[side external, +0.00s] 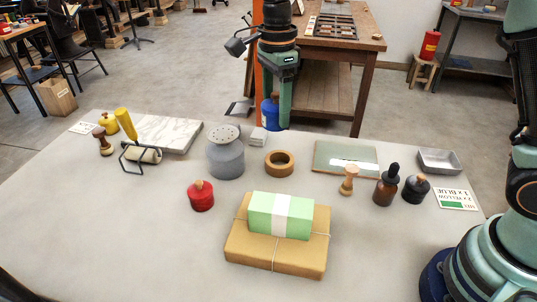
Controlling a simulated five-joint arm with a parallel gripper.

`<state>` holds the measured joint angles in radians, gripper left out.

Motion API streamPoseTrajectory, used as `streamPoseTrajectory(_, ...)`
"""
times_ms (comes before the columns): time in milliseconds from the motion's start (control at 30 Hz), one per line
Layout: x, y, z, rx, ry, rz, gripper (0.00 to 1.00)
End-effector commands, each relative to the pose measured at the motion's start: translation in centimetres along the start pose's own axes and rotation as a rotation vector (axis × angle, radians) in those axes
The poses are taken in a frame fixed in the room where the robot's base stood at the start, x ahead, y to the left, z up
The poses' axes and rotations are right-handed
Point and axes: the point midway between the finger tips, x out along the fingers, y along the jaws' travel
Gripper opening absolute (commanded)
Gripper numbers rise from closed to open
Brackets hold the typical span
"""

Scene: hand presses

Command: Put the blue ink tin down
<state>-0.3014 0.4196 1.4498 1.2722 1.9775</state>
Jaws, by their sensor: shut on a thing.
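The blue ink tin (270,114) is at the far middle of the table, at its back edge. My gripper (275,97) comes down from above, its jaws shut on the tin, partly hiding its upper part. The tin looks upright. I cannot tell whether its base touches the tabletop or hangs just above it.
A grey can (225,155), small grey block (258,137) and tape roll (279,163) stand nearby. A red tin (201,197), wrapped parcels (277,250), glass plate (345,159), dropper bottle (386,187) and black tin (416,190) are elsewhere. The front left tabletop (110,230) is clear.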

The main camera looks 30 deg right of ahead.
Motion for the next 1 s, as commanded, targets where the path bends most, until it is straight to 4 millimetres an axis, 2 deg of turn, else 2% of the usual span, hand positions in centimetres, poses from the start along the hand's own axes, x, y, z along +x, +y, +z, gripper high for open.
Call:
streamPoseTrajectory(167, -0.8, 0.2, -1.2, -0.103, -0.001, -0.002, 0.00)
streamPoseTrajectory(267, -1.0, 0.4, -2.4, -0.226, 0.000, -0.002, 0.00)
streamPoseTrajectory(1000, -1.8, 4.4, -12.1, -1.337, 0.001, -0.001, 0.00)
